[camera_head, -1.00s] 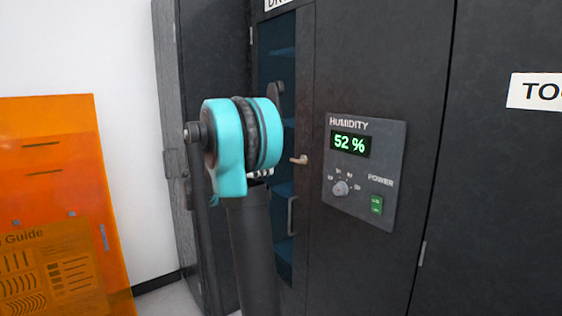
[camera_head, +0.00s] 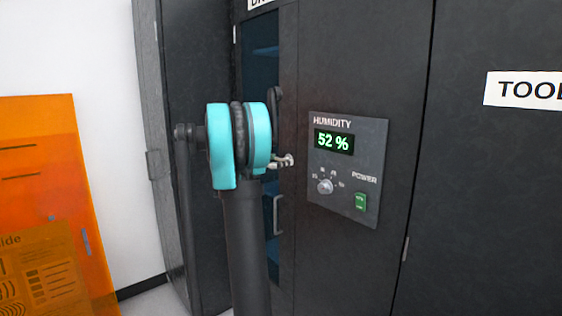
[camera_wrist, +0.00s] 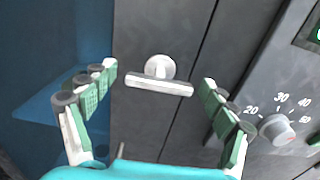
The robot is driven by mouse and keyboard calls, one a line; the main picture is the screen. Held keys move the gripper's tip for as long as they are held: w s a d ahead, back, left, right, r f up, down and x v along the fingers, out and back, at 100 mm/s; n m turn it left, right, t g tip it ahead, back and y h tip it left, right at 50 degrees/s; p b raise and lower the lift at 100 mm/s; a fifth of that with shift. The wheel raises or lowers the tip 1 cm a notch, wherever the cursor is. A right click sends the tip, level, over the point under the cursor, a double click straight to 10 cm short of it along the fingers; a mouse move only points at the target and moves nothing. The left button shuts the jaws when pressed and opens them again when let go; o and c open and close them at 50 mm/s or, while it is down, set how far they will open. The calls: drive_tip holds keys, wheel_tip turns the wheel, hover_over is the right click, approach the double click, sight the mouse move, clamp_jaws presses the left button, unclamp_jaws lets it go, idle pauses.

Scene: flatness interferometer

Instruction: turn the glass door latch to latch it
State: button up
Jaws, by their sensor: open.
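The glass door latch (camera_wrist: 158,84) is a silver lever on a round boss, mounted on the dark door frame. In the wrist view its bar lies nearly level, tilted slightly down to the right. My gripper (camera_wrist: 159,83) is open, with one green-padded finger on each side of the latch and clear gaps to both ends of the bar. In the head view the latch (camera_head: 285,160) shows just right of my teal wrist, which hides most of my gripper. The glass door (camera_head: 262,62) is largely behind my arm and looks closed.
A humidity panel (camera_head: 372,165) with a 52 % display, a knob (camera_wrist: 277,130) and a green power switch (camera_head: 361,201) is right of the latch. The door's handle (camera_head: 279,214) is below it. Orange sheets (camera_head: 40,150) stand at the left.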

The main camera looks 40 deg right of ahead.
drive_tip(key=shift+d, duration=0.3)
drive_tip(key=c, duration=1.2)
drive_tip(key=shift+o, duration=0.2)
